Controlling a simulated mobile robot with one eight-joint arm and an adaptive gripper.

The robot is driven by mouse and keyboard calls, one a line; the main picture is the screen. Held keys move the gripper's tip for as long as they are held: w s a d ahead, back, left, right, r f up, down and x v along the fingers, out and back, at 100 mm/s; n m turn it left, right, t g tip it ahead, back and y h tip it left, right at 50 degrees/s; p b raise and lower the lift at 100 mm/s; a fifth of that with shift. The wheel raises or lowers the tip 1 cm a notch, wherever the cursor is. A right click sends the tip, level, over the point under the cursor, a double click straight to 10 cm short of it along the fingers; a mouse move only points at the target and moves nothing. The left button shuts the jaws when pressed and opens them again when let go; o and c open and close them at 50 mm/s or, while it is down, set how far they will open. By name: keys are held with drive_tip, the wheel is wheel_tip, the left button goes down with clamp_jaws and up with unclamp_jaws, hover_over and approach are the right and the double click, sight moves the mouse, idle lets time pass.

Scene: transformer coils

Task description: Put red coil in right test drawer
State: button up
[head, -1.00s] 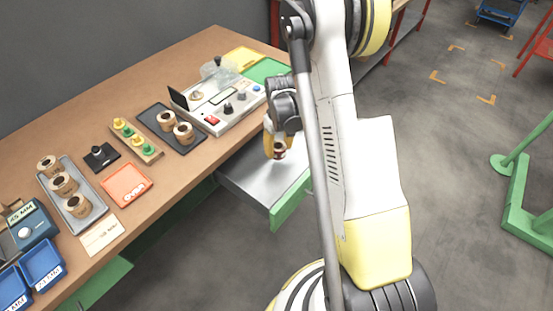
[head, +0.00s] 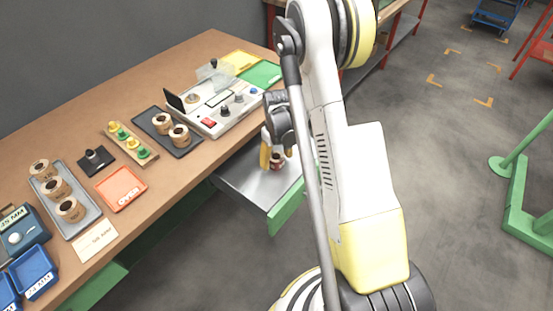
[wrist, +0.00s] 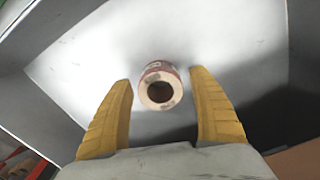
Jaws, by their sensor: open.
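The red coil (wrist: 159,86) stands on the floor of the open right drawer in the wrist view, its round hole facing the camera. In the head view the coil (head: 277,160) shows small, just below the fingers. My gripper (wrist: 161,88) is open, with one yellow finger on each side of the coil and a gap to both. In the head view my gripper (head: 276,150) is over the drawer. The drawer (head: 245,184) is pulled out, with a grey inside and a green front. My arm hides its right part.
The wooden bench (head: 185,175) holds a tester (head: 218,105), a dark tray (head: 190,145) with two coils, a grey tray (head: 77,226) with several coils, and an orange tray (head: 121,189). Another green drawer front (head: 95,287) is at lower left.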

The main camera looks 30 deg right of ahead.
drive_tip(key=shift+r, duration=0.1)
drive_tip(key=s+a+r+t+p, duration=0.1)
drive_tip(key=a+r+p, duration=0.1)
drive_tip(key=r, duration=0.8)
drive_tip(key=s+a+r+p, duration=0.1)
drive_tip(key=a+r+p, duration=0.15)
drive_tip(key=r, duration=0.85)
drive_tip(key=s+a+r+t, duration=0.3)
drive_tip(key=s+a+r, duration=0.2)
drive_tip(key=s, duration=0.3)
drive_tip(key=s+a+r+t, duration=0.3)
drive_tip(key=s+a+r, duration=0.3)
drive_tip(key=s+r, duration=0.2)
drive_tip(key=shift+m, duration=0.3)
drive_tip(key=shift+r, duration=0.1)
